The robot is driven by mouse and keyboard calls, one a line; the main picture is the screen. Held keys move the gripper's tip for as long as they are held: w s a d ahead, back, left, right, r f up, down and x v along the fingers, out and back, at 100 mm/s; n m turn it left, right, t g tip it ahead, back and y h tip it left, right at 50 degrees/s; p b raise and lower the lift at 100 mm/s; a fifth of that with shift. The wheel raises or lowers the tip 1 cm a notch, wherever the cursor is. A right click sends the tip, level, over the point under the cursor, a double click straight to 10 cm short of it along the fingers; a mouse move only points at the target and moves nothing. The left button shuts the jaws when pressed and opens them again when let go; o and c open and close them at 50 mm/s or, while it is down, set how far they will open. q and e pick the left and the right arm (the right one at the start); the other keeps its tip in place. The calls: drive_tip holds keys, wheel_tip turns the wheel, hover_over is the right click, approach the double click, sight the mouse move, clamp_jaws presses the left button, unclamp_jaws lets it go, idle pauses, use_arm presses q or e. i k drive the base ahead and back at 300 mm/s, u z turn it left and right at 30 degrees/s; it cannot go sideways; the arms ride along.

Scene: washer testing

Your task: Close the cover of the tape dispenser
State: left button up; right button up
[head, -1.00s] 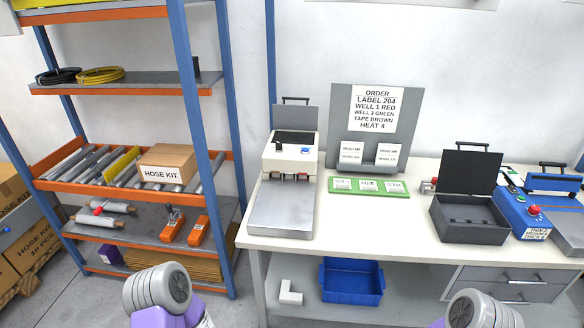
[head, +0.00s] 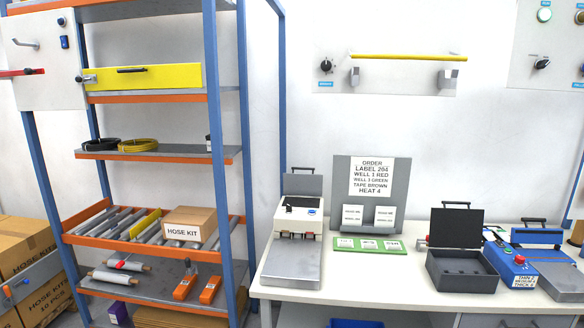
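No label names the tape dispenser, so I cannot tell for certain which device it is. A white machine (head: 299,217) stands at the left of the table, with a grey flap with a black handle (head: 302,184) standing upright at its back and a grey plate in front. A dark grey box (head: 462,272) at the right of the table has its black lid (head: 456,228) raised. Two orange hand tools (head: 210,290) lie on a lower shelf. Neither of my grippers is in view.
A blue-post shelf rack (head: 217,130) stands at the left with a hose kit box (head: 190,224). An order board (head: 377,190) stands behind a green tray (head: 368,245). A blue machine (head: 511,262) is at the right. The table front between the white machine and dark box is clear.

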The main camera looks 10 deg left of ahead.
sight(294, 184)
drive_tip(key=u, duration=0.8)
drive_tip(key=i, duration=0.85)
drive_tip(key=u, duration=1)
drive_tip(key=i, duration=1.45)
drive_tip(key=z, duration=1.05)
drive_tip(key=i, duration=0.65)
drive_tip(key=z, duration=0.6)
